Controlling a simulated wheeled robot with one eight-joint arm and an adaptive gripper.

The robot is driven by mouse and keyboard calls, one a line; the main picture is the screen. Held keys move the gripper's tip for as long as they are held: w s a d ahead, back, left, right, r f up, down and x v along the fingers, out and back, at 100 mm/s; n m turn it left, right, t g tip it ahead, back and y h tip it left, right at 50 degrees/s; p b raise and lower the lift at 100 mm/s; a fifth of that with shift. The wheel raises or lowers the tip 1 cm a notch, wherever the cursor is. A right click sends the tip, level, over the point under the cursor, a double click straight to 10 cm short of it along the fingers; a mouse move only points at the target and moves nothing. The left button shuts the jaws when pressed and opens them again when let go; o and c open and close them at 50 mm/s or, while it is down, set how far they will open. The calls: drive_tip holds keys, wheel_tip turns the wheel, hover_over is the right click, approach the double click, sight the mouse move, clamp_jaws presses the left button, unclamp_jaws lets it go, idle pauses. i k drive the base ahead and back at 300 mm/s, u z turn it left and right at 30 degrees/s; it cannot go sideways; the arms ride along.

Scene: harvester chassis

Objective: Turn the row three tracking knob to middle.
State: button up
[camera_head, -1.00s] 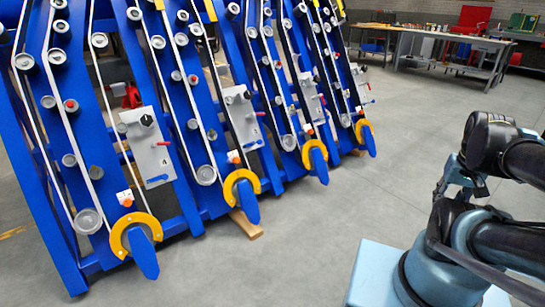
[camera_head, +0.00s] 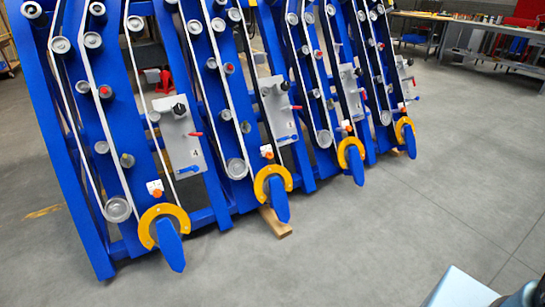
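The blue harvester chassis has a line of slanted rows, each with a grey control panel bearing a dark knob and a red lever. From the left, the first panel (camera_head: 183,150) has a black knob (camera_head: 178,110) near its top. The second panel (camera_head: 280,115) has a black knob (camera_head: 284,86). The third panel (camera_head: 350,92) has a small dark knob (camera_head: 357,71), and a fourth panel (camera_head: 402,78) stands farther right. No row numbers are readable, and the knobs' settings are too small to tell. My gripper is not in view.
Yellow half-ring guards (camera_head: 163,224) with blue pointed ends stick out at the foot of the rows. A wooden block (camera_head: 275,222) lies under the chassis. The grey floor (camera_head: 390,230) in front is clear. A workbench (camera_head: 470,40) stands at the back right.

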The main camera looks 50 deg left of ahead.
sight(269, 154)
drive_tip(key=u, duration=0.05)
drive_tip(key=k, duration=1.35)
drive_tip(key=u, duration=0.55)
drive_tip(key=i, duration=1.05)
drive_tip(key=z, duration=0.05)
